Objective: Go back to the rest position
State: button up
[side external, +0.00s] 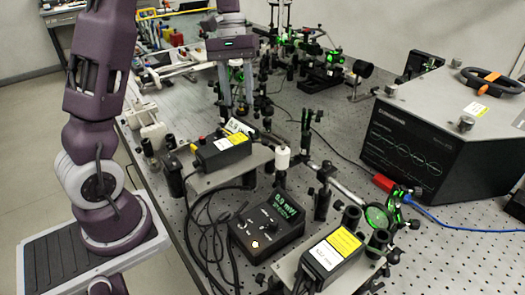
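My gripper (236,103) points down over the far middle part of the optical bench (450,235). Its two fingers are apart, and I see nothing held between them. Optical mounts with green-lit parts stand close behind and to the right of the fingers. I cannot tell whether the fingertips touch anything below. The upper part of my arm runs out of the top of the picture.
A power meter (266,226) reading about 0.9 mW sits at the front, with black cables to its left. Two black laser boxes (222,150) (328,262) with yellow labels stand nearby. A large grey spectrometer (440,125) fills the right.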

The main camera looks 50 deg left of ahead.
jog(key=s+d+r+m+t+y, duration=0.1)
jog(key=s+d+r+m+t, duration=0.15)
jog(key=s+d+r, duration=0.55)
jog(key=s+d+f+m+t+y, duration=0.1)
jog(key=s+d+m+t, duration=0.1)
jog(key=s, duration=0.3)
jog(key=s+d+f+m+t+y, duration=0.1)
jog(key=s+d+f+m+t, duration=0.1)
jog(key=s+d+m, duration=0.2)
jog(key=shift+s+d+f, duration=0.25)
jog(key=shift+s+d, duration=0.2)
jog(key=shift+s, duration=0.65)
